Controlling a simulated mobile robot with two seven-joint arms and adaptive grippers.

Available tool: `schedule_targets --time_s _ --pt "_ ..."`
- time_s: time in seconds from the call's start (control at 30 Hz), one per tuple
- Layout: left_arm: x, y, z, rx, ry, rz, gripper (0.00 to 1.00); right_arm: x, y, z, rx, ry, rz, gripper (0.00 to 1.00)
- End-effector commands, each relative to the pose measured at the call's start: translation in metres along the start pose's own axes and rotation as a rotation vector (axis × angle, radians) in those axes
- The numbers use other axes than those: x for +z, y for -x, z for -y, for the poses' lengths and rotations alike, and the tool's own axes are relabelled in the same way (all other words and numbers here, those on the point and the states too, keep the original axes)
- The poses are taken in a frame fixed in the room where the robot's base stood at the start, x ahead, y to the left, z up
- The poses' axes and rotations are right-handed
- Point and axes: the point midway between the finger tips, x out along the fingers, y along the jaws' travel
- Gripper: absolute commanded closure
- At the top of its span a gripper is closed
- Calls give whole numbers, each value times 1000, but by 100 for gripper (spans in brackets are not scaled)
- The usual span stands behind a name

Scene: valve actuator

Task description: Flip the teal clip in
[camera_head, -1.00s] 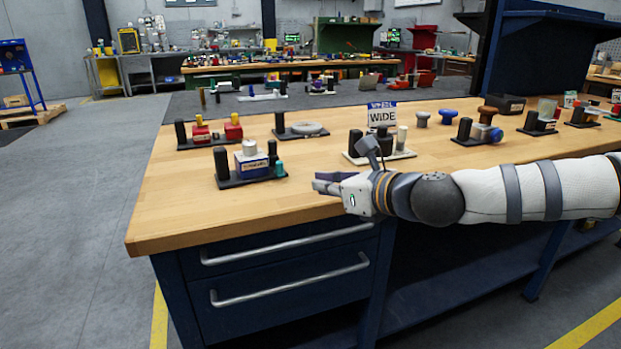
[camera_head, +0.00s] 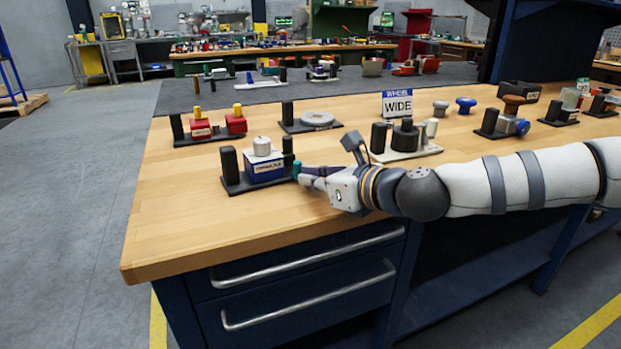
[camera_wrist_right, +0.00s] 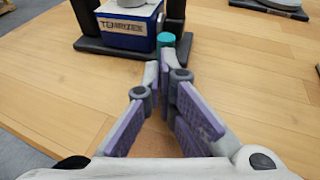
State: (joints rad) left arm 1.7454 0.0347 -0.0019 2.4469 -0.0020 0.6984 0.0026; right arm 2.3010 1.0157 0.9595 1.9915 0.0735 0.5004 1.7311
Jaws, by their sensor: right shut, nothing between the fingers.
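The teal clip (camera_head: 296,170) is a small upright teal piece at the right end of a black base (camera_head: 236,186). The base carries a blue block (camera_head: 266,167) with a white label and a pale round cap, between black posts. My right gripper (camera_head: 303,174) is shut and empty, with its tips right at the clip. In the right wrist view the clip (camera_wrist_right: 166,40) shows just beyond the closed fingertips (camera_wrist_right: 160,58); I cannot tell whether they touch it. My left gripper is not in view.
Behind stand red blocks with yellow tops (camera_head: 201,128) and a grey disc on a black base (camera_head: 317,119). A sign reading WIDE (camera_head: 397,103) stands behind another fixture (camera_head: 407,152). The wooden tabletop (camera_head: 190,230) is clear in front.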

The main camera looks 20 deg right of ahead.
Motion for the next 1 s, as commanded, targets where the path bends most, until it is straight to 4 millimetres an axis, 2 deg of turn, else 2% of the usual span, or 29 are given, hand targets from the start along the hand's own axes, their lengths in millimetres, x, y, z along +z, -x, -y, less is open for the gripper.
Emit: schedule_targets --time_s 0.2,0.57,0.67,0.9,1.0 --pt "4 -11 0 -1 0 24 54 2 -19 5 0 0 -3 100" --pt "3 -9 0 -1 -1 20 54 6 -12 5 0 0 0 100" --pt "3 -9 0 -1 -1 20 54 7 4 6 -2 -1 3 100" --pt "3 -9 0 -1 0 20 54 8 62 7 -3 -3 5 100" --pt "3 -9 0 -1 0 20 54 7 81 6 -3 -3 5 100"
